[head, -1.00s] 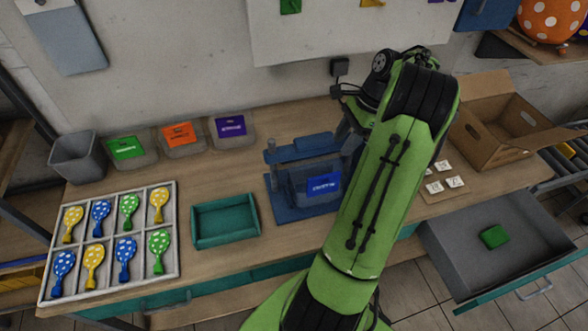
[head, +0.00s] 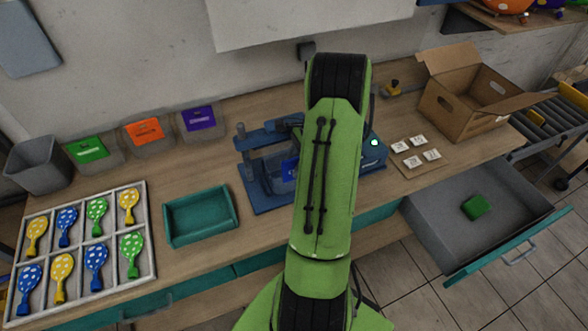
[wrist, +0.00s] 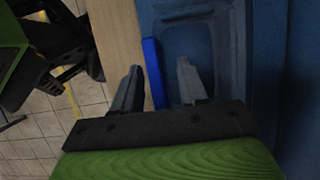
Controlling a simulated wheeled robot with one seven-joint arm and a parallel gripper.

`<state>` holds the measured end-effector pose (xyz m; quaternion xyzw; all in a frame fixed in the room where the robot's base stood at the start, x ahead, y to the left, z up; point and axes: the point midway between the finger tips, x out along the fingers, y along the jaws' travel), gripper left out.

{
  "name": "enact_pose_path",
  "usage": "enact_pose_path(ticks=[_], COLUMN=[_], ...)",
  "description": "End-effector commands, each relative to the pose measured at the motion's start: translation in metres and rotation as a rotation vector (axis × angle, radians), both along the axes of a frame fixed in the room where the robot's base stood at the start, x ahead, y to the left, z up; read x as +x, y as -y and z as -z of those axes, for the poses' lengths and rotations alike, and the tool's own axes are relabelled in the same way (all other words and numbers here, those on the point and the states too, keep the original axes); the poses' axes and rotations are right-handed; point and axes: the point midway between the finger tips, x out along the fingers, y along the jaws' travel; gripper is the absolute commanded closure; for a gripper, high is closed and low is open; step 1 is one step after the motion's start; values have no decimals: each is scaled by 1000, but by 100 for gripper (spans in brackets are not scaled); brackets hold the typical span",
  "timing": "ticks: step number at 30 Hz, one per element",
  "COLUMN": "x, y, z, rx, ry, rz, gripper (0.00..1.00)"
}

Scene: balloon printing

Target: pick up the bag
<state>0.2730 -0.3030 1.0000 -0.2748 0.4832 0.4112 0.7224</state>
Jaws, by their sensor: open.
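A bag with a blue label (head: 289,169) is in the blue machine (head: 262,196) on the workbench; my arm hides most of its right side in the head view. In the wrist view a thin bright blue edge (wrist: 154,73), which looks like the bag's label seen edge-on, stands between my two fingers. My gripper (wrist: 158,82) is open, with one finger on each side of that blue edge. I see no clear contact with the fingers. In the head view my gripper is hidden behind my arm.
A teal tray (head: 168,238) and a white rack of balloons (head: 147,215) stand left. Behind are bins with green (head: 86,150), orange (head: 144,132) and purple (head: 199,118) labels. Right are a cardboard box (head: 455,112) and an open drawer (head: 440,215) holding a green block (head: 476,207).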

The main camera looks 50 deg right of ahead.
Motion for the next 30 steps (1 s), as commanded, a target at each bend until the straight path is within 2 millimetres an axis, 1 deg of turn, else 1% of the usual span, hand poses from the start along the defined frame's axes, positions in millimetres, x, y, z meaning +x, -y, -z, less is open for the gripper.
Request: enact_pose_path(ticks=[1, 2, 9, 10, 23, 26, 30], x=[0, 0, 0, 0, 0, 0, 0], y=[0, 0, 0, 0, 0, 1, 1], z=[-1, -1, -1, -1, -3, -12, -34], rx=[0, 0, 0, 0, 0, -1, -2], ry=[0, 0, 0, 0, 0, 1, 3], rz=[0, 0, 0, 0, -1, -1, 0], gripper=[57, 60, 97, 100, 100, 100, 100])
